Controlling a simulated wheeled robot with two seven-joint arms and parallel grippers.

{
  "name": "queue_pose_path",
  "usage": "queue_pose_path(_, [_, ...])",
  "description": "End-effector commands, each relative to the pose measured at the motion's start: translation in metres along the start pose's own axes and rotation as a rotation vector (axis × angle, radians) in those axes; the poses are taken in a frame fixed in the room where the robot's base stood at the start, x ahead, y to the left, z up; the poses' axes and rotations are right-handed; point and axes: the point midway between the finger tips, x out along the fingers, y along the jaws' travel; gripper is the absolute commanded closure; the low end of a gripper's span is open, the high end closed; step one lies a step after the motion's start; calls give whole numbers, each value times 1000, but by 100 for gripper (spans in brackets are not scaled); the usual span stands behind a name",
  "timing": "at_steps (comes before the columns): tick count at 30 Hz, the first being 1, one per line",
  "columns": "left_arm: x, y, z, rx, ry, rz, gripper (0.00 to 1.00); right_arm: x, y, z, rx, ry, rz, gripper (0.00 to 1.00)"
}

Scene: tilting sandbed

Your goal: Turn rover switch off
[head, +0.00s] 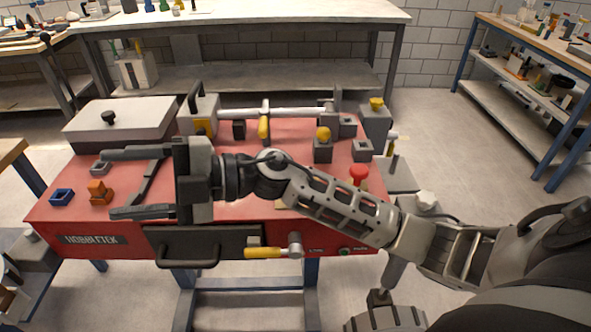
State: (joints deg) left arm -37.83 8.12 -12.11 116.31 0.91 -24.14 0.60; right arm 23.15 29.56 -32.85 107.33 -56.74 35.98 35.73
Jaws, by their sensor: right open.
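My right gripper (108,183) reaches across the red bench (235,208) from the right, with its two dark fingers spread and pointing left. Nothing is clamped between them. A small orange block with a raised top (99,194) shows just past the fingertips; whether they touch is not clear. No rover can be made out, and I cannot tell which part is its switch. A red mushroom button (358,173) stands at the bench's right side, behind my right forearm. My left gripper is not in view. My right wrist and arm hide part of the bench top.
A blue square piece (62,197) and a grey square piece (99,168) lie at the left. A white box with a black knob (125,122) stands at the back left. Yellow-knobbed fixtures (323,147) stand at the back right. A yellow-handled lever (263,253) is on the front.

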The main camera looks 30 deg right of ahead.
Motion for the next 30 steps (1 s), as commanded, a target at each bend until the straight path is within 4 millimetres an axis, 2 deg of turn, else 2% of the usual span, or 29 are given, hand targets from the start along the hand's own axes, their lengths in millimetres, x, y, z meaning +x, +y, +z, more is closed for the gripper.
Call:
queue_pose_path(1, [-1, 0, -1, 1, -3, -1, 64, -3, -4, 3, -95, 62, -200, 39])
queue_pose_path(2, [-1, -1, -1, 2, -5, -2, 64, -9, -12, 7, -134, 85, -327, 39])
queue_pose_path(5, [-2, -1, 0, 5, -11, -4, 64, -53, -22, 36, -218, 68, -756, 39])
queue_pose_path(6, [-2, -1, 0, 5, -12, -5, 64, -78, -18, 51, -230, 22, -918, 39])
queue_pose_path(8, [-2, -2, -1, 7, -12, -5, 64, -118, -5, 71, -224, -73, -1134, 39])
queue_pose_path(9, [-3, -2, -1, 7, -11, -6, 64, -145, 8, 82, -209, -149, -1257, 39])
queue_pose_path(12, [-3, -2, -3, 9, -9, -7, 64, -202, 45, 95, -146, -339, -1485, 39])
queue_pose_path(15, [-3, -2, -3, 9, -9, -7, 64, -240, 73, 97, -84, -485, -1613, 39])
queue_pose_path(18, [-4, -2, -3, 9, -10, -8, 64, -258, 86, 96, -44, -559, -1671, 39])
queue_pose_path(21, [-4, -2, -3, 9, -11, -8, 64, -264, 83, 97, -30, -578, -1687, 39])
queue_pose_path(26, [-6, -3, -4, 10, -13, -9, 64, -270, 58, 105, -30, -573, -1688, 39])
queue_pose_path(30, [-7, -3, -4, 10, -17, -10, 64, -275, 30, 115, -30, -571, -1687, 39])
